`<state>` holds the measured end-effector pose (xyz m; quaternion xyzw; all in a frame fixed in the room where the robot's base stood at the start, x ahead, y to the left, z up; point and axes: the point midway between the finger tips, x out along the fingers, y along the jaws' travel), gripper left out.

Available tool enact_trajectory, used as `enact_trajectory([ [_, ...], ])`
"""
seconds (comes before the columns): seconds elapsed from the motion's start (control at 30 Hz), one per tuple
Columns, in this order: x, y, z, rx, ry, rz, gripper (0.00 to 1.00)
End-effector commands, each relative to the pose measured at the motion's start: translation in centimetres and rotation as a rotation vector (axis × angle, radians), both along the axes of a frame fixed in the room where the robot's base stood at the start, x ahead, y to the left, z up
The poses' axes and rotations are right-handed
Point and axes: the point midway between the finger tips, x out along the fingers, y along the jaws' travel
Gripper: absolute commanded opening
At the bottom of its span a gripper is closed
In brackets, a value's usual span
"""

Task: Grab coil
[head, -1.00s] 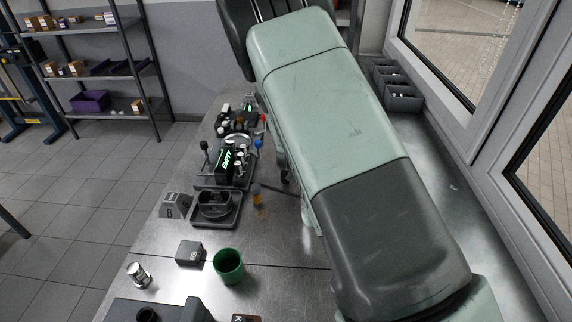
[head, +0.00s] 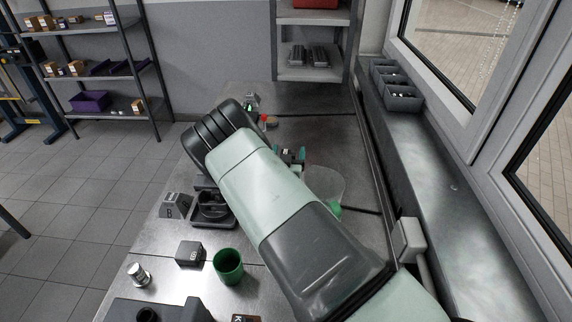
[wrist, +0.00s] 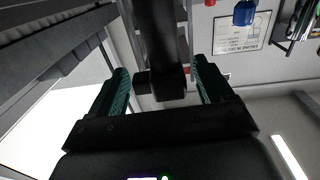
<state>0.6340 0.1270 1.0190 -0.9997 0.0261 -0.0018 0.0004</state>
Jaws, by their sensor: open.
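My gripper (wrist: 162,75) is open in the wrist view, with one teal-padded finger on each side. Between the fingers is a long black part (wrist: 158,40) with a short side stub; it may be the coil, but I cannot tell for sure. A gap shows between it and each finger. In the head view my gripper (head: 290,156) shows as small teal tips past my arm, over the right half of the bench. My arm hides much of the middle of the bench, and no coil can be made out there.
A green cup (head: 228,266), a dark block (head: 189,253), a metal cylinder (head: 138,274) and a grey tray (head: 228,222) stand on the near bench. A clear funnel-like vessel (head: 324,184) stands right of my arm. Grey bins (head: 402,97) line the window ledge.

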Motion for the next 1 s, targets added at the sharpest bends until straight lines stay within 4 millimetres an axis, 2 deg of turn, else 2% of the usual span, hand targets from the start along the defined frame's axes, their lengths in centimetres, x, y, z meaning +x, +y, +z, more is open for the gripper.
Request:
enact_trajectory([
  [0.13,1.26,-0.08,-0.1,-0.001,0.002,0.0,0.8],
  [0.37,1.4,-0.09,-0.07,-0.001,0.003,0.0,0.8],
  [0.77,1.38,-0.08,-0.05,-0.001,0.003,-0.001,0.2],
  [1.0,1.41,-0.07,0.15,0.0,0.002,-0.001,0.2],
])
